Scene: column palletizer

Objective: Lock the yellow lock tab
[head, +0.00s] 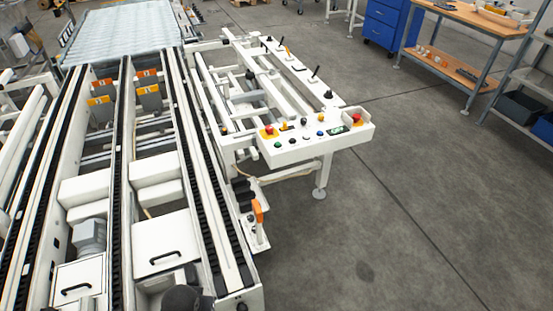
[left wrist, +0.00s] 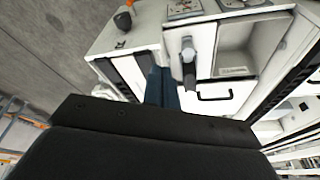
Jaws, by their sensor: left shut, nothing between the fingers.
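Grey plates with coloured tabs stand between the conveyor rails in the head view: a yellow tab (head: 99,100) and a second yellow tab (head: 148,89), each near an orange one (head: 146,73). I cannot tell which is the lock tab, or whether it is locked. In the left wrist view my left gripper (left wrist: 162,88) is shut and empty, its dark blue fingers together. They are over a white machine housing, beside a grey cylindrical part (left wrist: 188,62); I cannot tell whether they touch it. No yellow tab shows clearly there. My right gripper is not in view.
An orange handle (head: 258,212) stands at the conveyor's right side. A white control panel (head: 316,139) with buttons and red knobs juts out to the right. White covers with black handles (head: 160,243) lie between the rails.

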